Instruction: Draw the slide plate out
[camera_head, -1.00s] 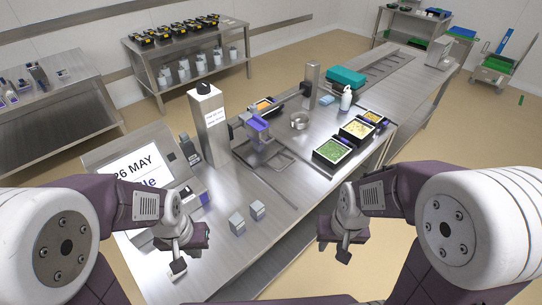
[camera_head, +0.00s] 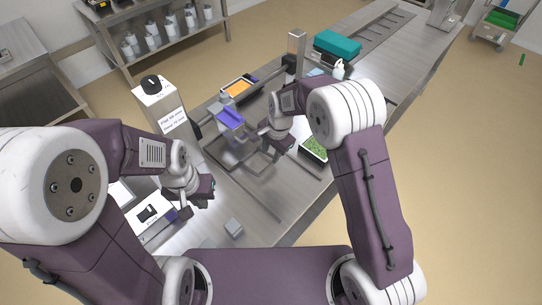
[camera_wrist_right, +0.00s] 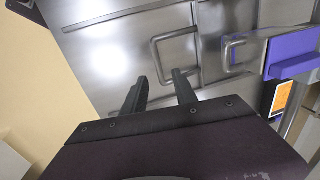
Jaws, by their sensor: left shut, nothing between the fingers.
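The slide plate's bent metal loop handle (camera_wrist_right: 154,62) lies low over the steel bench in the right wrist view. In the head view the plate area (camera_head: 236,158) sits below the sealer head with its purple block (camera_head: 230,118). My right gripper (camera_head: 268,140) is beside it, partly hiding it. In the right wrist view my right gripper (camera_wrist_right: 160,80) is open, its two fingers apart and pointing towards the loop, with nothing visible between them. I cannot tell whether they touch it. My left gripper (camera_head: 202,188) is shut and empty over the bench's near left.
A higher handle (camera_wrist_right: 230,52) beside the purple block (camera_wrist_right: 295,55) is close to the right fingers. A grey post (camera_head: 165,115) stands left of the sealer. A green-filled tray (camera_head: 315,150) lies right of my right gripper. A small grey block (camera_head: 234,228) sits near the front edge.

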